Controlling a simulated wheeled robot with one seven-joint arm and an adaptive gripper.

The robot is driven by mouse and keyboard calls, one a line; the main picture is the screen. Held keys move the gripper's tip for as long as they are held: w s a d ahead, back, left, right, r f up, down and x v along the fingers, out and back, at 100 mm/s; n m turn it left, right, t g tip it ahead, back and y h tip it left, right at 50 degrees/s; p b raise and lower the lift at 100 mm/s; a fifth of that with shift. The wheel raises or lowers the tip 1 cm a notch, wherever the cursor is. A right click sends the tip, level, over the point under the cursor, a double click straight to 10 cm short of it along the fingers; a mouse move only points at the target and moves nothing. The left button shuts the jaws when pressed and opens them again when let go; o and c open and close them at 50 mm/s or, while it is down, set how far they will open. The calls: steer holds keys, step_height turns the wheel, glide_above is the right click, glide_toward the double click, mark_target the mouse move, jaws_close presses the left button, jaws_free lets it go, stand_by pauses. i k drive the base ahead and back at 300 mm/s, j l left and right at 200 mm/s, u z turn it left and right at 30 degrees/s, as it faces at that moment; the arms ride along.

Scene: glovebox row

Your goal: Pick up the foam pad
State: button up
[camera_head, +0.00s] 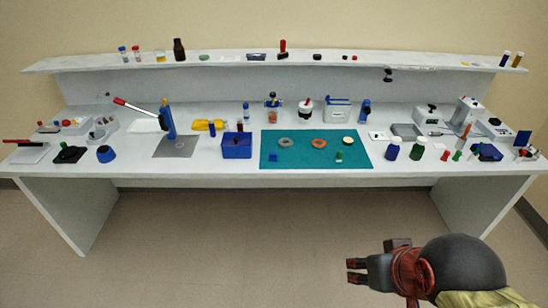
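I cannot tell for sure which thing is the foam pad at this size. Flat candidates on the white bench (215,175) are a grey slab (407,130) right of the teal mat and a small blue piece (272,158) on the mat's front left. My gripper (351,270) is at the lower right, in front of the bench and well apart from everything on it. Its two dark fingers point left with a gap between them, and nothing shows between them.
The teal mat (300,137) holds rings and small pieces. A blue bin (237,146) stands left of it. Bottles (391,149) and small coloured items crowd the right. A raised shelf (120,62) runs along the back. The floor (230,240) in front is clear.

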mark_target(273, 156)
steer(key=i+j, duration=0.3)
steer(key=i, duration=0.2)
steer(key=i+j, duration=0.65)
steer(key=i, duration=0.3)
